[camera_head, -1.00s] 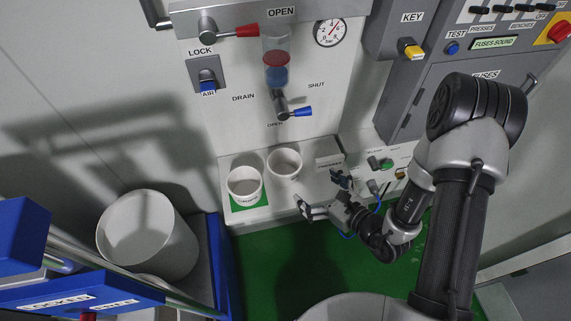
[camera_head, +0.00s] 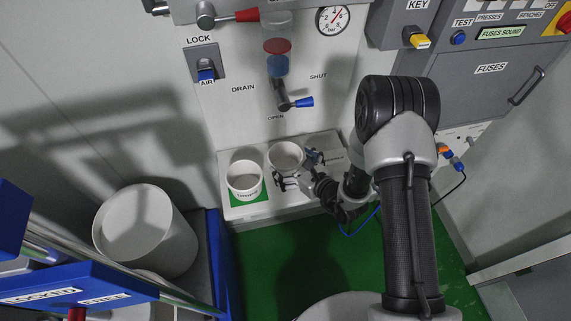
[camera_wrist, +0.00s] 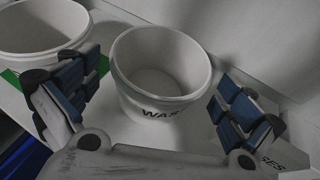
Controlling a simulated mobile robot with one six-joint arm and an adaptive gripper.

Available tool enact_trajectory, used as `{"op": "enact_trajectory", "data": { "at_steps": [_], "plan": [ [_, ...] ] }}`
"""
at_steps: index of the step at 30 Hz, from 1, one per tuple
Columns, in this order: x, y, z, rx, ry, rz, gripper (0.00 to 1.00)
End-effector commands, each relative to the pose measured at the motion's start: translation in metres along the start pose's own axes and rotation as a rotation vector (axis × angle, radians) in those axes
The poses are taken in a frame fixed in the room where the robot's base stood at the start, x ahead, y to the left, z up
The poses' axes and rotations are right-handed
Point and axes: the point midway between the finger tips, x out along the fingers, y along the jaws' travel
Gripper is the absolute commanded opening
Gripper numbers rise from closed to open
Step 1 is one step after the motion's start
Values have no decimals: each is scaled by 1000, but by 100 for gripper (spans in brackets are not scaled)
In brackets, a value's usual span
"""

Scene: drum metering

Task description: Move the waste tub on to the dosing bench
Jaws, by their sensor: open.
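The waste tub (camera_wrist: 152,108) is a white round tub marked "WAS…" in the wrist view, upright and empty inside as far as I see. In the head view the waste tub (camera_head: 287,156) stands on a white bench (camera_head: 238,213) below the drum panel. My gripper (camera_wrist: 150,105) is open, with one blue-padded finger to each side of the tub in the picture. In the head view my gripper (camera_head: 297,170) is at the tub's near right side. I cannot tell whether the fingers touch it.
A second white tub (camera_head: 245,180) stands to the left on a green square, close beside the waste tub. A drain tap with a blue lever (camera_head: 300,103) hangs above. A large white drum (camera_head: 145,232) and a blue-framed rack (camera_head: 80,284) are at lower left. Green floor lies in front.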

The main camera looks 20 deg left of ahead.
Motion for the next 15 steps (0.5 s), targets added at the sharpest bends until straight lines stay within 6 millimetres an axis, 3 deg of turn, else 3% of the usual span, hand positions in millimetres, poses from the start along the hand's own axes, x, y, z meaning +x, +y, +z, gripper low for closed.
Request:
{"op": "enact_trajectory", "data": {
  "at_steps": [6, 15],
  "plan": [
    [32, 0, -1, -1, -1, 1, 100],
    [36, -1, 0, 0, 1, 0, 100]
  ]
}}
